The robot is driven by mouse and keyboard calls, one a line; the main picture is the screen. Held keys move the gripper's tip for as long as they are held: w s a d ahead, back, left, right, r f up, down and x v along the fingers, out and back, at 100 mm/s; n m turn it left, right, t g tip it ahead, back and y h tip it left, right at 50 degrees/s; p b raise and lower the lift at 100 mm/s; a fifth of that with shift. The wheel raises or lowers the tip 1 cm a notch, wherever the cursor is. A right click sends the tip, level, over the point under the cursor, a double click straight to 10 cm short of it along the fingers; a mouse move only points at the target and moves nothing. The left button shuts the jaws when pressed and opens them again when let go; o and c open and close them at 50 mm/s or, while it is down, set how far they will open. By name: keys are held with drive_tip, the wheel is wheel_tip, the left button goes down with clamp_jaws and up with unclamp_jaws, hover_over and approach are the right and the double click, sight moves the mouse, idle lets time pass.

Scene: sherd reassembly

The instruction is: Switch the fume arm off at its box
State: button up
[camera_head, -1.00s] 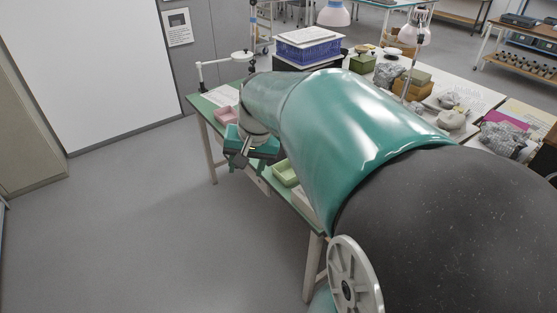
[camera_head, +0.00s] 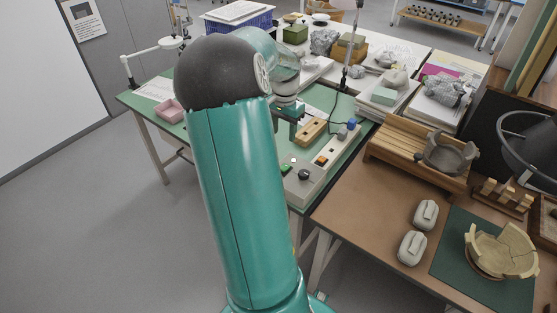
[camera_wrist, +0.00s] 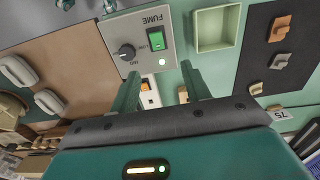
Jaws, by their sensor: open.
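The fume box is a pale grey box (camera_wrist: 140,26) in the wrist view, its FUME lettering upside down. It carries a green rocker switch (camera_wrist: 157,38), a dark round knob (camera_wrist: 127,52) and a small lit green light (camera_wrist: 162,62). In the head view the box (camera_head: 305,188) stands at the green table's near edge, with the green switch (camera_head: 285,168) and knob (camera_head: 304,175). My gripper (camera_wrist: 162,74) is open and empty, its two fingers apart and pointing toward the box's light side. In the head view my arm partly hides the gripper (camera_head: 291,112), beyond the box.
A wooden block (camera_head: 312,131) lies beyond the box. The brown table (camera_head: 350,215) at right holds two grey blocks and a pieced bowl (camera_head: 500,250). A pale green tray (camera_wrist: 216,28) lies beside the box in the wrist view. Open floor (camera_head: 110,220) is at left.

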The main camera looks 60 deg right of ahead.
approach(285, 167)
drive_tip(key=f, duration=0.7)
drive_tip(key=shift+d+f, duration=0.2)
drive_tip(key=shift+f, duration=0.15)
drive_tip(key=shift+c, duration=0.5)
drive_tip(key=c, duration=0.9)
drive_tip(key=shift+w+a+r+h, duration=0.1)
drive_tip(key=shift+a+h, duration=0.35)
drive_tip(key=shift+h, duration=0.65)
drive_tip(key=shift+a+g+h, duration=0.25)
drive_tip(key=shift+g+h, duration=0.15)
drive_tip(key=shift+h, duration=0.9)
